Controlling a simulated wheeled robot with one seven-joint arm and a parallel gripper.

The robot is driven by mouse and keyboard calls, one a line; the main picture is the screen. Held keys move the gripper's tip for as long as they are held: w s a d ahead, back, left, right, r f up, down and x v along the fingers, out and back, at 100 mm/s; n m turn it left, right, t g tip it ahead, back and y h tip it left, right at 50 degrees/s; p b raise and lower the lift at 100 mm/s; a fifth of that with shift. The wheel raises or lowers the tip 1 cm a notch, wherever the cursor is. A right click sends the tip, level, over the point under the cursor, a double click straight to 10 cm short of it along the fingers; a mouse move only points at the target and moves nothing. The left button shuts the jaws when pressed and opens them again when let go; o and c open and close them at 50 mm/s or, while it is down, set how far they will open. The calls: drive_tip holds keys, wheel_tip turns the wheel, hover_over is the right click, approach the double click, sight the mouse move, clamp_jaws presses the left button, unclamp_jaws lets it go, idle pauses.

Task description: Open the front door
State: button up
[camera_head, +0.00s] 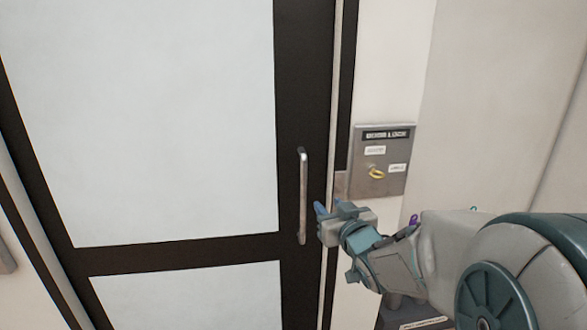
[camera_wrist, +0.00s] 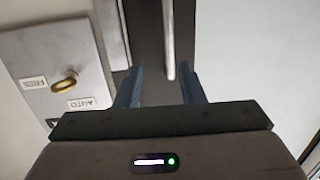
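The front door (camera_head: 304,100) has a dark frame with pale glass panels and appears closed. Its vertical metal handle (camera_head: 302,195) is on the right stile. My gripper (camera_head: 328,207) is just right of the handle's lower half in the head view. In the wrist view my gripper (camera_wrist: 160,82) has its two blue fingers apart with nothing held between them. The handle (camera_wrist: 169,40) shows there beyond the fingertips, in line with the gap, nearer the right finger. I cannot tell whether a finger touches it.
A metal switch panel (camera_head: 394,140) with a yellow key-like knob (camera_head: 376,172) is on the wall right of the door. It also shows in the wrist view (camera_wrist: 45,60). Plain wall lies further right. The area left of the handle is flat glass.

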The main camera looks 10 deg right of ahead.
sight(305, 176)
drive_tip(key=shift+n+t+y, duration=0.3)
drive_tip(key=shift+t+y, duration=0.2)
drive_tip(key=w+a+p, duration=0.1)
drive_tip(key=w, duration=0.3)
drive_tip(key=w+a+r+p, duration=0.1)
drive_tip(key=w+p, duration=0.1)
drive_tip(key=w, duration=0.3)
drive_tip(key=w+a+p, duration=0.1)
drive_tip(key=w, duration=0.4)
drive_tip(key=shift+a+r, duration=0.2)
drive_tip(key=shift+r, duration=0.1)
drive_tip(key=shift+s, duration=0.1)
clamp_jaws()
